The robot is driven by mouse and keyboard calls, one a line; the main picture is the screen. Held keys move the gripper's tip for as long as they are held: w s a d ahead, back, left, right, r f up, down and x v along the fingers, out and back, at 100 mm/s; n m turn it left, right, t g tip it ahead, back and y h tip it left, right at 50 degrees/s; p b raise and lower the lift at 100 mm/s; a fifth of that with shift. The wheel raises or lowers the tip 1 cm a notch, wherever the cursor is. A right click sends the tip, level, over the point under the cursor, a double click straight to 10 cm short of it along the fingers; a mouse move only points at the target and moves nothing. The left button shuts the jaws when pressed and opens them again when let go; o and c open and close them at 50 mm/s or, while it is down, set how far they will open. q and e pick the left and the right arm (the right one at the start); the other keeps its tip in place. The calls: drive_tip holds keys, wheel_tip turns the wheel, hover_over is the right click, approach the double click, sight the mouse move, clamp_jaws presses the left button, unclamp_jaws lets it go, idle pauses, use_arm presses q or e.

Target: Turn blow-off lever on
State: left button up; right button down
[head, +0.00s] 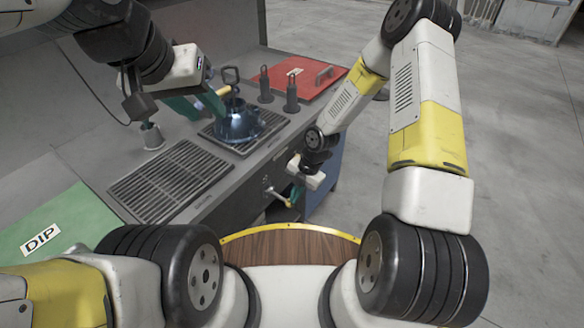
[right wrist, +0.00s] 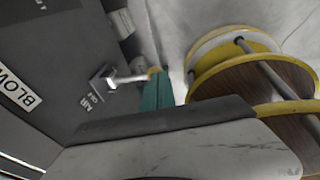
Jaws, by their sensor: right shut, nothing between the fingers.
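The blow-off lever (right wrist: 128,79) is a thin metal rod with a pale tip, on the grey front panel beside a small "ON" label (right wrist: 91,101). In the head view the lever (head: 274,191) sticks out from the bench front. My right gripper (head: 294,196) is beside its outer end, with shut green fingers (right wrist: 158,92). The lever tip meets or overlaps the fingers in the right wrist view; contact is unclear. My left gripper (head: 208,104) is at a blue pot-like hood (head: 238,122) with a yellowish handle (head: 222,91). Whether its fingers hold anything is unclear.
A "BLOW" label (right wrist: 16,88) is on the panel. Open concrete floor (head: 495,130) lies to the right.

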drive_tip(key=shift+s+d+f, duration=0.1)
drive_tip(key=shift+d+f, duration=0.05)
drive_tip(key=shift+f, duration=1.2)
drive_tip(key=shift+s+d+f, duration=0.1)
drive_tip(key=shift+d+f, duration=0.05)
drive_tip(key=shift+f, duration=1.15)
